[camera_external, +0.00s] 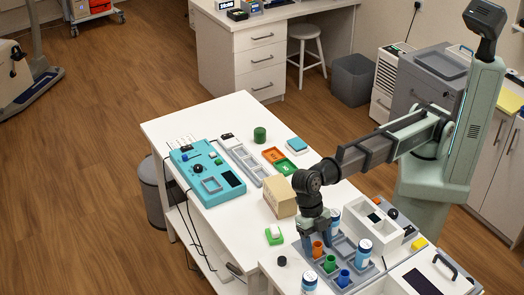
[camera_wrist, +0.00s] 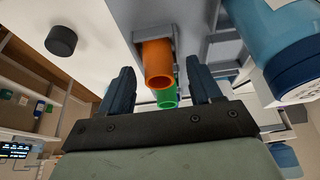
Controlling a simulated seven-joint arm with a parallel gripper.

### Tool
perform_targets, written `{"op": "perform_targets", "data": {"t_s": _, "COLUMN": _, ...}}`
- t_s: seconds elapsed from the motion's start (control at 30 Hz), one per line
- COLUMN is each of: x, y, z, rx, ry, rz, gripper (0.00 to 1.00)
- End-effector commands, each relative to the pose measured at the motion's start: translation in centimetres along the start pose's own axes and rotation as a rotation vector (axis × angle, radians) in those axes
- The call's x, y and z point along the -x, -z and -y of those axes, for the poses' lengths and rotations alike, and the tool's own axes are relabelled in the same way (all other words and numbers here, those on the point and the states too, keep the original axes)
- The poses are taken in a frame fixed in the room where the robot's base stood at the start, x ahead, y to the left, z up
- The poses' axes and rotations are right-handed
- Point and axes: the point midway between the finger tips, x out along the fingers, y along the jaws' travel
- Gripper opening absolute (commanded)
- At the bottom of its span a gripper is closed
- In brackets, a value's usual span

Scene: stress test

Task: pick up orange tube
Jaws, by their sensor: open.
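The orange tube (camera_external: 317,249) stands upright in a grey rack (camera_external: 340,247) on the near table, beneath my gripper (camera_external: 317,237). A green tube (camera_external: 330,263) and a blue tube (camera_external: 344,278) stand in line with it. In the wrist view, the orange tube (camera_wrist: 158,66) is between and slightly beyond the spread fingertips of my gripper (camera_wrist: 161,75), a little closer to the left finger. The green tube (camera_wrist: 167,97) shows just below it. My gripper is open and empty; I cannot tell how much height is left between fingertips and tube.
Blue-and-white bottles (camera_external: 359,252) stand around the rack; one (camera_wrist: 290,45) is close right of the fingers in the wrist view. A cardboard box (camera_external: 281,196) stands behind my gripper. A white bin (camera_external: 372,226) is to the right, and a small black cap (camera_external: 282,261) to the left.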

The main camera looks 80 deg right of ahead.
Motion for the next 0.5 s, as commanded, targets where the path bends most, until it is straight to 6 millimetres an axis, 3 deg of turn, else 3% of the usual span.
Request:
{"op": "perform_targets", "data": {"t_s": 0.23, "x": -0.33, "y": -0.01, "z": -0.02, "rx": 0.000, "ry": -0.001, "rz": 0.000, "gripper": 0.64}}
{"op": "perform_targets", "data": {"t_s": 0.5, "x": -0.31, "y": -0.01, "z": -0.03, "rx": 0.000, "ry": -0.001, "rz": 0.000, "gripper": 0.39}}
